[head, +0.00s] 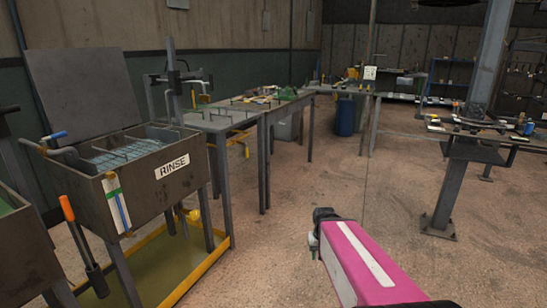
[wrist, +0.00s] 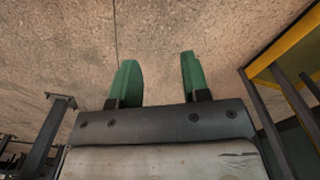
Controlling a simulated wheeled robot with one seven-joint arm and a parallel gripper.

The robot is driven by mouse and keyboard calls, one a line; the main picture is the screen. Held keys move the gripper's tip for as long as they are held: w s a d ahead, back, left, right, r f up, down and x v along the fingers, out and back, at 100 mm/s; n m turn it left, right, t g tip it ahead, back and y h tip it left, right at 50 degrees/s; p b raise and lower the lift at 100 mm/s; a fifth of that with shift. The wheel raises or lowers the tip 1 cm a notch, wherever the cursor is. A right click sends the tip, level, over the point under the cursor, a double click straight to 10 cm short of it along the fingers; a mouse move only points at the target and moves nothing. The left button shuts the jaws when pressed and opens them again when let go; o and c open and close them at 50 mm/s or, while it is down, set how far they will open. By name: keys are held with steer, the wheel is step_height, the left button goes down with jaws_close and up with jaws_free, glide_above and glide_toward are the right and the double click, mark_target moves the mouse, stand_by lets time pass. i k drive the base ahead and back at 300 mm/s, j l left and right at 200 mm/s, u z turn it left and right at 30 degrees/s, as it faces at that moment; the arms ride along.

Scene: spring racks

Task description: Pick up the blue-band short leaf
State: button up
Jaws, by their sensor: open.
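I cannot make out the blue-band short leaf in either view. Small items lie on the far tables and on the right bench, too small to tell apart. My gripper (wrist: 156,78) shows in the wrist view with its two green fingers spread apart. Nothing is between the fingers but a view of the bare floor. In the head view my pink arm reaches in from the bottom right, and I cannot make out the fingers there.
A grey tank marked RINSE (head: 150,180) with a raised lid stands at left, over a yellow-edged tray (head: 165,270). Grey tables (head: 225,122) run along the left wall. A steel post (head: 470,130) and bench stand at right. A blue bin (head: 345,117) stands far back. The middle floor is clear.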

mark_target(261, 103)
steer(key=i+z, duration=0.15)
steer(key=i, duration=0.5)
steer(key=i+j+z, duration=0.2)
steer(key=i, duration=0.45)
steer(key=i+z, duration=0.15)
steer(key=i, duration=0.5)
